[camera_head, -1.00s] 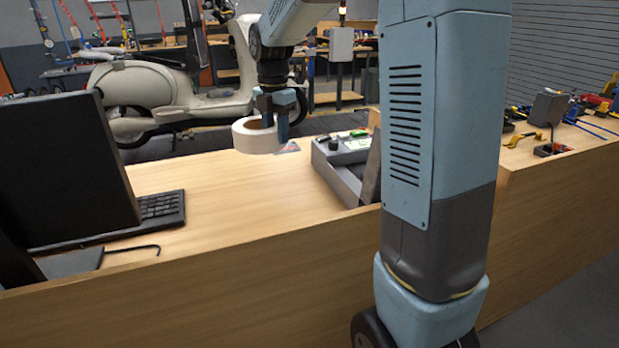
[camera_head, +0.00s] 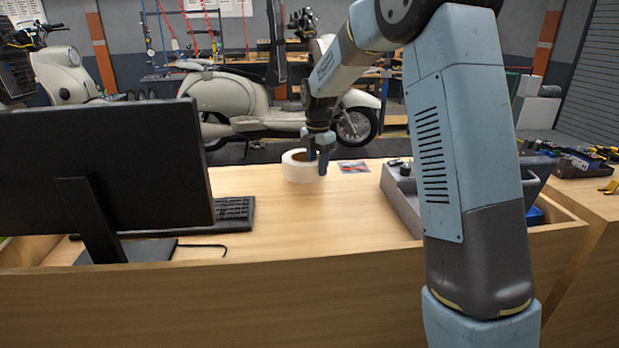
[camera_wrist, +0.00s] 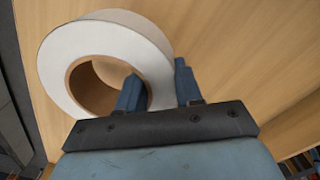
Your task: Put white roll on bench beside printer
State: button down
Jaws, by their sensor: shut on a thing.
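The white roll (camera_head: 297,172) has a brown core and is at the far side of the wooden bench (camera_head: 300,222), at or just above its top; I cannot tell whether it touches. My gripper (camera_head: 318,163) is shut on the roll's wall. In the wrist view the roll (camera_wrist: 92,42) lies to the left, with one finger of my gripper (camera_wrist: 157,76) inside its core and the other outside. A grey box-like device (camera_head: 402,203), possibly the printer, stands right of the roll, partly hidden behind my arm.
A black monitor (camera_head: 110,165) and keyboard (camera_head: 235,210) stand on the left of the bench. A small printed card (camera_head: 354,167) lies just right of the roll. The bench middle is clear. A scooter (camera_head: 235,98) stands behind.

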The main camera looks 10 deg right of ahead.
jog(key=shift+w+a+f, duration=0.3)
jog(key=shift+w+f, duration=0.1)
jog(key=shift+f, duration=0.15)
notch_tip(320, 180, down, 3)
jog(key=shift+w+a+f, duration=0.1)
jog(key=shift+w+f, duration=0.05)
jog(key=shift+f, duration=0.05)
jog(key=c, duration=0.7)
grip_release()
jog(key=shift+c, duration=0.2)
